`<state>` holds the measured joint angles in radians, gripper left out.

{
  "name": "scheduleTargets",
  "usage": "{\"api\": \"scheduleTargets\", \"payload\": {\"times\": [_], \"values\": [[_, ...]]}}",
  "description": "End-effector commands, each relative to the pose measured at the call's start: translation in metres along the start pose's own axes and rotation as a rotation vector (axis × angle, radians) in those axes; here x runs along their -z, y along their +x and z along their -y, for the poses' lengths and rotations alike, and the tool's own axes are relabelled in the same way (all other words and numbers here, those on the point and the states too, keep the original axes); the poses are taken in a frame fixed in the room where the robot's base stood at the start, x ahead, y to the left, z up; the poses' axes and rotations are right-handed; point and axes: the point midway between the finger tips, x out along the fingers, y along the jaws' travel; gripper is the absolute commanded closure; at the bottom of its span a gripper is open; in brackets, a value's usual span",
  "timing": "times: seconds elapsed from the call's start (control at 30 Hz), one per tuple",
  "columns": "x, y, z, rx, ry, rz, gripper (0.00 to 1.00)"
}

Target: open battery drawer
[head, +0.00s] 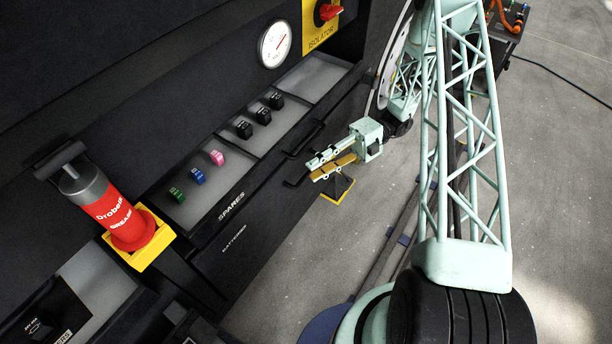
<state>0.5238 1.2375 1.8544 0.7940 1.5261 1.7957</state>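The battery drawer front (236,250) is a dark panel with faint white lettering, below the drawer marked SPARES. It looks flush and shut. A black handle (294,182) sticks out near its right part and is partly hidden by my gripper. My gripper (312,169), with pale green and ochre fingers, points left at this handle. Its fingertips are at or very near the handle; I cannot tell whether they touch it or are around it. The gap between the fingers is not clear from this angle.
The SPARES drawer (232,200) stands open, with several small black and coloured blocks in grey compartments. Its black handle (303,141) is just above my gripper. A red grease cartridge (118,217) stands in a yellow holder at left. The floor (285,285) in front is open.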

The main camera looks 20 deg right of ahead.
Motion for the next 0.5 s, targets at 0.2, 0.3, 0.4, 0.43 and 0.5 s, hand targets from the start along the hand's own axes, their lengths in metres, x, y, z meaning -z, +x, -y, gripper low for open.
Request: {"api": "scheduleTargets", "payload": {"times": [0.2, 0.3, 0.4, 0.43, 0.5], "values": [[0.000, 0.026, 0.001, 0.000, 0.000, -0.001, 0.79], [0.000, 0.034, 0.000, -0.001, 0.001, -0.001, 0.79], [0.000, 0.039, 0.000, -0.001, 0.000, 0.000, 0.79], [0.000, 0.040, 0.000, -0.001, 0.000, 0.000, 0.79], [0.000, 0.042, 0.000, 0.000, -0.001, 0.000, 0.79]]}}
